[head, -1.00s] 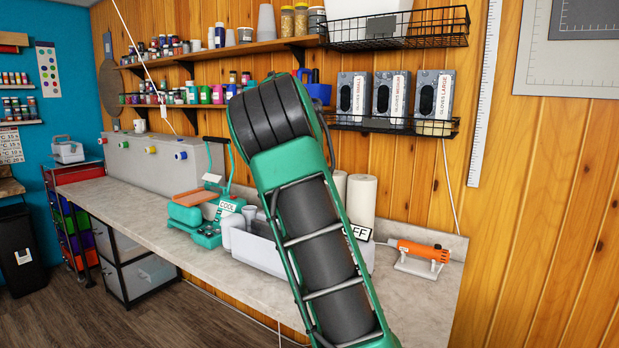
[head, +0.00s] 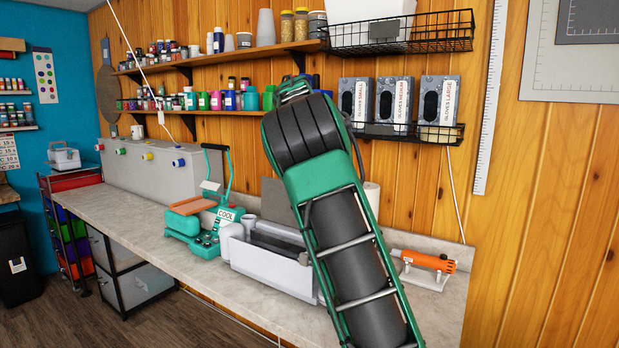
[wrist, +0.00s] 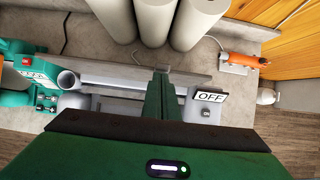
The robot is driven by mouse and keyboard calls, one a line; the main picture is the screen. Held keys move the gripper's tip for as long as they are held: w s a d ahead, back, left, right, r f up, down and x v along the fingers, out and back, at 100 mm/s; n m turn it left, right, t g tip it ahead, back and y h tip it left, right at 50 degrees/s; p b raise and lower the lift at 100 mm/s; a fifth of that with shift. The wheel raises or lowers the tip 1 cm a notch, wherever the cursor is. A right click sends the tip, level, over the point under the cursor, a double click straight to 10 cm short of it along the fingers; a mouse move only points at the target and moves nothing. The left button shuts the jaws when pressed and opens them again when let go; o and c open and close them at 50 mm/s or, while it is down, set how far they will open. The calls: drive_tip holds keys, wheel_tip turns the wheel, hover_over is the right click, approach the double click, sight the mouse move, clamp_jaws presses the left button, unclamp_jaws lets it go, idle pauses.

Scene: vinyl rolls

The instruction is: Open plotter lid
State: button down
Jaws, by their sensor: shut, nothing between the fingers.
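The plotter (head: 268,271) is a long white-grey machine on the bench, with a dark slot along its top. Its lid (head: 279,203) is a grey panel standing raised at the back of the machine, partly hidden by my arm. In the wrist view the lid (wrist: 115,67) is a grey band crossing in front of the white rolls. My gripper (wrist: 161,76) is shut and empty, its green fingers pointing at the lid's middle; whether they touch it I cannot tell. In the head view my arm hides the gripper and the plotter's right part.
An OFF sign (wrist: 210,97) stands right of my fingers. White vinyl rolls (wrist: 147,18) stand behind the lid. A green heat press (head: 203,225) is left of the plotter, and an orange tool (head: 428,260) on a stand is to the right. Shelves (head: 220,53) hang above.

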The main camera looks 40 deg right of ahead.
drive_tip(key=shift+a, duration=0.1)
drive_tip(key=v, duration=1.1)
drive_tip(key=s+d+f+m+y, duration=0.1)
drive_tip(key=s+f+m+y, duration=0.1)
drive_tip(key=s+f+m, duration=0.5)
drive_tip(key=s+f+m+y, duration=0.25)
drive_tip(key=s+m, duration=0.35)
drive_tip(key=s, duration=0.4)
drive_tip(key=s+a+f+m, duration=0.4)
drive_tip(key=s+f, duration=0.3)
drive_tip(key=s, duration=0.2)
drive_tip(key=s+a+f+m+g, duration=0.1)
drive_tip(key=s+a+f+m, duration=0.2)
drive_tip(key=s+f+m, duration=0.3)
drive_tip(key=s+a+f+m+g, duration=0.1)
drive_tip(key=s+a+f+m, duration=0.3)
drive_tip(key=s+f, duration=0.4)
drive_tip(key=s+m+y, duration=0.1)
drive_tip(key=s, duration=0.5)
drive_tip(key=shift+s+a+f+m, duration=0.25)
drive_tip(key=shift+a+f+m, duration=0.05)
drive_tip(key=shift+f+m, duration=0.1)
